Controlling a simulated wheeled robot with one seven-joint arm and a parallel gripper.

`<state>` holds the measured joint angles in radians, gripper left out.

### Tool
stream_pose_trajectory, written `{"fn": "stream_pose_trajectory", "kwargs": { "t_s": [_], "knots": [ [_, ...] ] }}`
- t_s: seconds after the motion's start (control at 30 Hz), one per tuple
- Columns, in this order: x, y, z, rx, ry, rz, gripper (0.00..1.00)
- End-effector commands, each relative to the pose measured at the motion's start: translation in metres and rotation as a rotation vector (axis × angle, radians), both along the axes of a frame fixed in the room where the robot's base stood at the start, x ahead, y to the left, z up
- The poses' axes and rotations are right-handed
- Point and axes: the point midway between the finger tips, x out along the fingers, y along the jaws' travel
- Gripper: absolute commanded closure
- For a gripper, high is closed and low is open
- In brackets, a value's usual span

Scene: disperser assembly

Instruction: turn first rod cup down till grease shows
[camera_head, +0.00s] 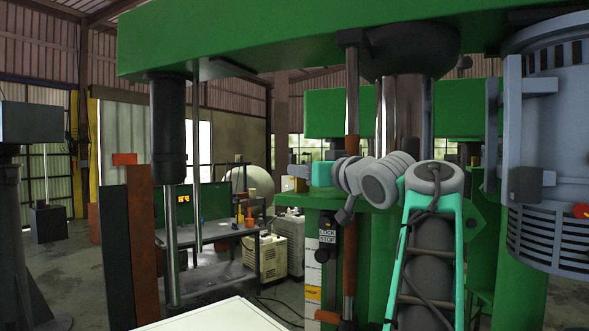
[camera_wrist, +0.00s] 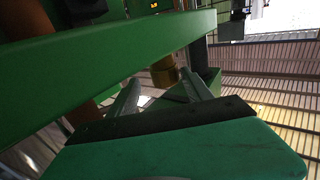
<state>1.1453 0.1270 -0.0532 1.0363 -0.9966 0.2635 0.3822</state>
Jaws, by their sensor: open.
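In the wrist view, the two grey fingers of my gripper (camera_wrist: 161,80) stand apart, with a visible gap between them. A brass-coloured cup-like cylinder (camera_wrist: 165,70) shows beyond the gap, close to the fingertips. I cannot tell whether a finger touches it, and I see no grease on it. In the head view, my arm reaches to a vertical rod (camera_head: 352,105) under the green crossbeam (camera_head: 230,40). The gripper is small and partly hidden there, and I cannot make out the cup.
A green beam (camera_wrist: 110,50) crosses the wrist view close to the fingers. In the head view, a dark cylinder with a rod (camera_head: 168,125) hangs at the left and a grey motor housing (camera_head: 555,130) stands at the right. A workbench (camera_head: 215,232) is behind.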

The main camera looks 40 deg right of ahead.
Motion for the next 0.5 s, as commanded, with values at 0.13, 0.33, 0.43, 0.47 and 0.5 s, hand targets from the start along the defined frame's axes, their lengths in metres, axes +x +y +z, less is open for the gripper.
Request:
{"fn": "stream_pose_trajectory", "kwargs": {
  "t_s": [0.13, 0.33, 0.43, 0.47, 0.5],
  "knots": [
    [0.033, 0.000, 0.002, 0.003, 0.000, 0.014, 0.42],
    [0.050, -0.004, 0.001, 0.001, 0.000, 0.010, 0.42],
    [0.050, -0.005, 0.000, 0.000, 0.000, 0.008, 0.42],
    [0.050, -0.005, 0.000, 0.000, 0.000, 0.007, 0.42],
    [0.050, -0.005, 0.000, 0.000, 0.000, 0.007, 0.42]
  ]
}}
